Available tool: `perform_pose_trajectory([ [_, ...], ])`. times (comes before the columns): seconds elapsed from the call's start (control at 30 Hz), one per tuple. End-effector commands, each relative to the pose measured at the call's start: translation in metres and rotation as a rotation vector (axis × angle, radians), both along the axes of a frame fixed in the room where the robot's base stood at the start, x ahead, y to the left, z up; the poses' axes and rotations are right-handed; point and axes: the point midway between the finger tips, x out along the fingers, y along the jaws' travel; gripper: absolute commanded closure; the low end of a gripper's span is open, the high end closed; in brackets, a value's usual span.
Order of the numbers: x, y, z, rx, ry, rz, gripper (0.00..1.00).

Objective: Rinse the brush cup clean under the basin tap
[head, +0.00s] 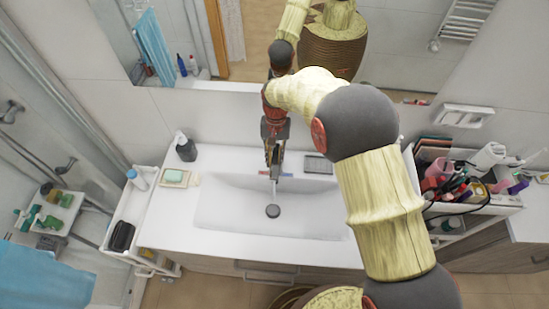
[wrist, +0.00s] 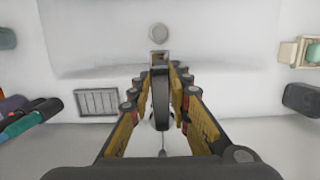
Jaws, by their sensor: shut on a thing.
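My gripper (head: 273,158) is over the back edge of the white basin (head: 225,215), at the tap (head: 275,186). In the wrist view its two fingers (wrist: 162,80) are closed around a dark upright piece (wrist: 161,100), which looks like the tap's lever. The tap's spout end (wrist: 160,59) shows just beyond the fingertips, in line with the drain (wrist: 158,32). A pale streak below the spout may be water; I cannot tell. I cannot pick out the brush cup with certainty. No cup shows in the basin.
A crowded cosmetics cart (head: 480,208) stands at the right, with cables and bottles. A black dispenser (head: 186,149) and a soap dish (head: 178,178) are left of the basin. A slotted grey tray (head: 318,165) lies right of the tap. A white cart (head: 128,222) stands left. The basin is clear.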

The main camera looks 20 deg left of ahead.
Motion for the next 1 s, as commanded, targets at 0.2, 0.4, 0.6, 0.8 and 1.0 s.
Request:
perform_pose_trajectory([
  [0.2,0.0009,0.0005,0.0006,0.001,0.000,0.001,1.00],
  [0.4,0.0008,0.0005,0.0006,0.001,0.000,0.001,0.74],
  [0.6,0.0006,0.0003,0.0002,0.000,0.000,0.001,0.62],
  [0.8,0.0005,0.0003,0.0001,0.000,0.000,0.001,0.62],
  [1.0,0.0022,0.0010,0.0072,0.002,-0.002,0.001,0.62],
])
